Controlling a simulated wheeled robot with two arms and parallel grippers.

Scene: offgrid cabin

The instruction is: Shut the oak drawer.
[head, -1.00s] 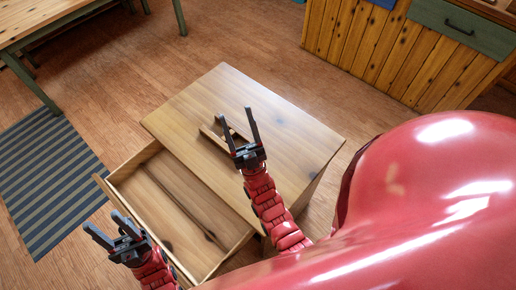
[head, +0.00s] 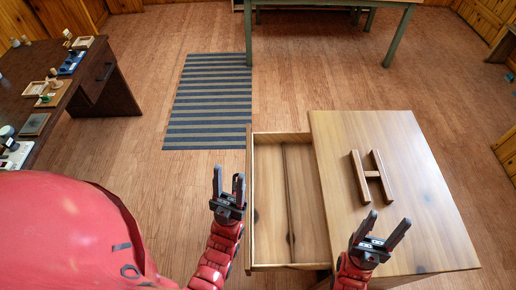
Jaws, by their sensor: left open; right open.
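The oak drawer (head: 267,205) is pulled out to the left from the oak cabinet (head: 415,165). Its inside looks empty, with a dark divider (head: 288,200) running along it. My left gripper (head: 229,183) is open and empty, just left of the drawer's front panel (head: 250,200); I cannot tell whether it touches. My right gripper (head: 383,232) is open and empty, over the near left part of the cabinet top. The drawer's handle, if any, is hidden.
A wooden H-shaped piece (head: 371,175) lies on the cabinet top. A striped rug (head: 210,100) lies on the floor beyond. A dark desk (head: 50,85) with small items stands at left, and a green-legged table (head: 330,4) at the back. Floor between is clear.

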